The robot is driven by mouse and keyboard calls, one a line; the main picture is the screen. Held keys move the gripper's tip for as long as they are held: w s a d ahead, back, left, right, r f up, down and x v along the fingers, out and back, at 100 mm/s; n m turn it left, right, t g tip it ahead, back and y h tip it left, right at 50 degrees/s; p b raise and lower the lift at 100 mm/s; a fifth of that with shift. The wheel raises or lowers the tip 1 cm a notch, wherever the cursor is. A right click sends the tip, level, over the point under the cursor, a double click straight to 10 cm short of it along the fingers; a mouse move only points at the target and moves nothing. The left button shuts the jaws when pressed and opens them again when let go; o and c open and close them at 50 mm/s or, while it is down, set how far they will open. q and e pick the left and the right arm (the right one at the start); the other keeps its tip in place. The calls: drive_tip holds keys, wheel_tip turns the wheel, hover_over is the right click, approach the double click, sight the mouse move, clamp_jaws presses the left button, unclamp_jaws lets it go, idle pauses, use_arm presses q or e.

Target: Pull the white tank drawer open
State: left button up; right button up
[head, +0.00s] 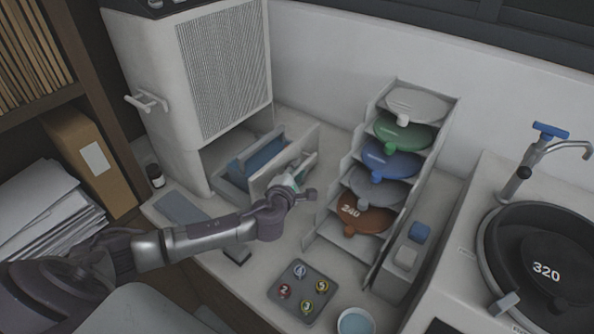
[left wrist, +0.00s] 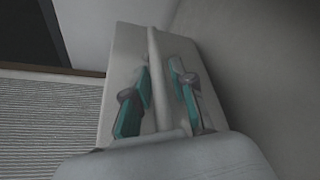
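The white tank drawer (head: 284,160) juts out from the foot of the tall white machine (head: 187,120), with blue water (head: 257,160) showing behind its front panel. My left gripper (head: 298,178) is at the outer side of that front panel. In the left wrist view, the panel (left wrist: 121,60) has a raised white handle bar (left wrist: 156,70) running between my two teal-padded fingers (left wrist: 160,90). The fingers stand apart, one on each side of the bar, with a gap visible at the right finger. My right gripper is not in view.
A rack of coloured discs (head: 386,170) stands close right of the drawer. A grey tray with numbered round pieces (head: 302,291) and a small blue-topped cup (head: 355,322) sit nearer. A dark bottle (head: 155,176) stands left.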

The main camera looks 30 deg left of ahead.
use_arm(q)
clamp_jaws()
drive_tip(key=d, duration=0.1)
drive_tip(key=d+p, duration=0.1)
drive_tip(key=d, duration=0.1)
drive_tip(key=d+p, duration=0.1)
drive_tip(key=shift+s+d, duration=0.4)
unclamp_jaws()
drive_tip(key=shift+a, duration=0.15)
